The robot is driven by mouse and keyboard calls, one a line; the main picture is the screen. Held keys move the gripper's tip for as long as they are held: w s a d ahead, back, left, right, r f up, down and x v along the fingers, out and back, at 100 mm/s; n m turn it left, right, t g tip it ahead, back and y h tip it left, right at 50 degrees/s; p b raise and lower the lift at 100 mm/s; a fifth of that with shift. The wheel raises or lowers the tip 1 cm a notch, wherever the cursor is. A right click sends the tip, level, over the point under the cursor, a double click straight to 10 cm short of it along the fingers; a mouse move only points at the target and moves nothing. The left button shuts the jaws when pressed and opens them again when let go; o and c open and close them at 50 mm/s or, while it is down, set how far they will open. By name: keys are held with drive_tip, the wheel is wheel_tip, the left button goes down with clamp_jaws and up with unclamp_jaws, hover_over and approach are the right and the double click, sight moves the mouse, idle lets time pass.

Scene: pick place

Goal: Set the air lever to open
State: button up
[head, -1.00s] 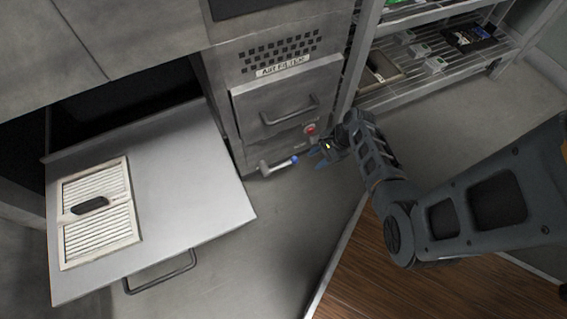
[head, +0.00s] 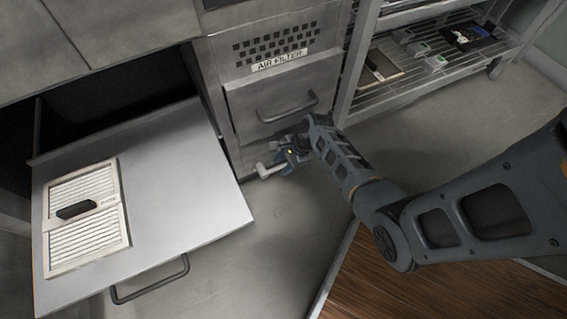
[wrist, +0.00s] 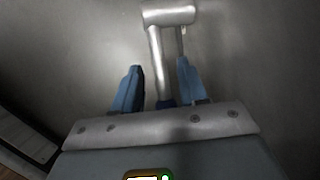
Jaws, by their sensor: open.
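The air lever (head: 266,171) is a silver handle low on the front of the air filter cabinet, sticking out to the right. My gripper (head: 287,160) is at the lever's outer end. In the wrist view my gripper (wrist: 160,68) is open, with one blue finger on each side of the shaft and visible gaps between. The red part seen earlier above the lever is hidden behind my arm.
The air filter cabinet (head: 250,100) has a closed drawer with a handle (head: 288,107) just above the lever. At left an open drawer (head: 185,180) bears a white filter (head: 85,240). A wire shelf (head: 420,80) stands at right. The floor below the lever is clear.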

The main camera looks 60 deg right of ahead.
clamp_jaws()
idle(0.6)
